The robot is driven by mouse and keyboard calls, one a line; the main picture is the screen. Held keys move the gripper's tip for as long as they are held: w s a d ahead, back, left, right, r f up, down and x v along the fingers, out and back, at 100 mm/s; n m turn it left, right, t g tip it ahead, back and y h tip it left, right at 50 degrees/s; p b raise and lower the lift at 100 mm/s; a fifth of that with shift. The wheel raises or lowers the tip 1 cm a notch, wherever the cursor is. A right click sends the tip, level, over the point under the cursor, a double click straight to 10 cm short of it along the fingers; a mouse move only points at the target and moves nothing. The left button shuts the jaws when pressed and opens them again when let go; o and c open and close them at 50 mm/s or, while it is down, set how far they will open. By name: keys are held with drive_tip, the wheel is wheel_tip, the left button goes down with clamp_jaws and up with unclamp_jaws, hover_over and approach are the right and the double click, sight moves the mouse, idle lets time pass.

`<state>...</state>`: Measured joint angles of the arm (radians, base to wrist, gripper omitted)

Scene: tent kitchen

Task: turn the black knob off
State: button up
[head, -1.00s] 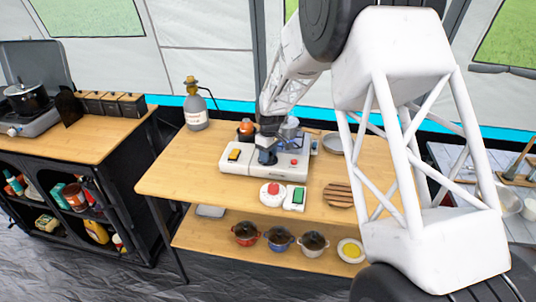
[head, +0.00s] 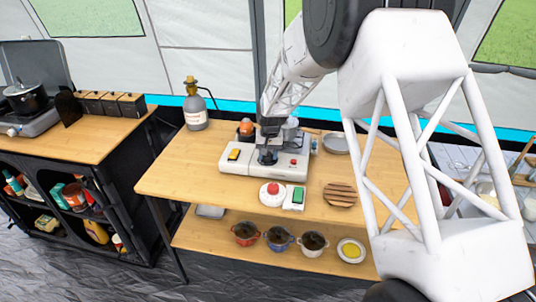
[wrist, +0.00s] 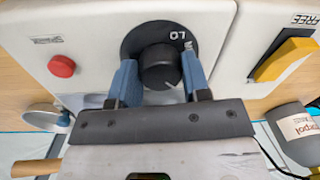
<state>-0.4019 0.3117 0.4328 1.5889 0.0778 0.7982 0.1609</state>
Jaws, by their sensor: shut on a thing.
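The black knob (wrist: 160,66) sits on a dark round dial on the white panel of a stove-like unit (head: 234,167). In the wrist view, my gripper (wrist: 158,78) has one blue finger on each side of the knob and is shut on it. In the head view, my gripper (head: 267,153) is over the middle of the unit and hides most of the knob. Part of the lettering "LO" shows on the dial beside the knob; I cannot tell the exact knob setting.
A red button (wrist: 61,66) and a yellow switch (wrist: 285,61) flank the knob. A gas bottle (head: 196,112) stands behind left. The table's left part is clear.

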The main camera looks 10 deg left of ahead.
sight(269, 154)
drive_tip(key=m, duration=0.4)
drive_tip(key=shift+m, duration=0.3)
drive_tip(key=m, duration=0.4)
drive_tip(key=shift+t, duration=0.3)
drive_tip(key=shift+m, duration=0.3)
drive_tip(key=o, duration=0.9)
drive_tip(key=shift+r, duration=0.1)
drive_tip(key=shift+s+d+r, duration=0.1)
drive_tip(key=shift+r, duration=1.85)
drive_tip(key=shift+s+d+r, duration=0.1)
drive_tip(key=shift+r, duration=1.8)
